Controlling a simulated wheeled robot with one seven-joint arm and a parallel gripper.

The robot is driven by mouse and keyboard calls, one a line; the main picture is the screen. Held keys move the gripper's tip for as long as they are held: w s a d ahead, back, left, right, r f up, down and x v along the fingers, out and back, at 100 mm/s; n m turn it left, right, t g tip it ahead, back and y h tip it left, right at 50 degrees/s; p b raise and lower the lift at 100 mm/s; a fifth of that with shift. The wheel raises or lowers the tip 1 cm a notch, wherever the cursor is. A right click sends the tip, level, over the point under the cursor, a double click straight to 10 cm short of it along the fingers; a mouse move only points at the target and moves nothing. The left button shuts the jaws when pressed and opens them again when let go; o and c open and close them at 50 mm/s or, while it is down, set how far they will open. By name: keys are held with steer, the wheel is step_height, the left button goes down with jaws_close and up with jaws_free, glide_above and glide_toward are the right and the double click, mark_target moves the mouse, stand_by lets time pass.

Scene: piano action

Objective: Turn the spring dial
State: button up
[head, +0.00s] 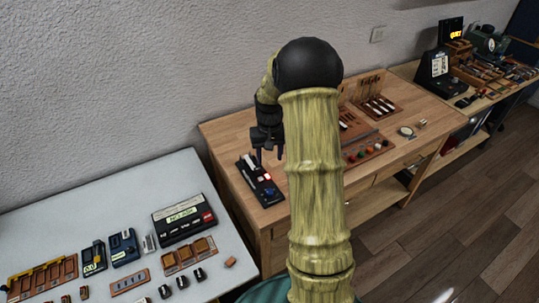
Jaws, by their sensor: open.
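A small black device (262,192) lies on the wooden bench, near its left end. It has a white part at its far end, a small red and white patch in the middle, and a small blue round part (269,190) near its front that looks like a dial. I cannot tell any marking or angle on it. My gripper (269,156) points down above the far half of the device, with its fingers apart and nothing seen between them. From this view I cannot tell the gap between fingertips and device. My arm hides part of the bench to the right.
The wooden bench (225,133) also holds a board with several coloured knobs (370,152) and a tool rack (379,106) to the right of my arm. A white table (120,200) with several small devices stands at left. A further bench at far right carries machines.

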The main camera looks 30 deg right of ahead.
steer(key=shift+a, duration=0.1)
stand_by(0.4)
steer(key=s+a+r+n+t, duration=0.1)
steer(key=s+a+r, duration=0.2)
steer(key=s+a, duration=0.4)
steer(key=s+a+r+n+t, duration=0.1)
steer(key=s+a+r+n, duration=0.1)
steer(key=s+a, duration=0.6)
steer(key=s+r, duration=0.1)
steer(key=s, duration=0.3)
steer(key=shift+a+t, duration=0.25)
steer(key=shift+t, duration=0.05)
steer(key=shift+c, duration=1.4)
steer(key=shift+w, duration=0.1)
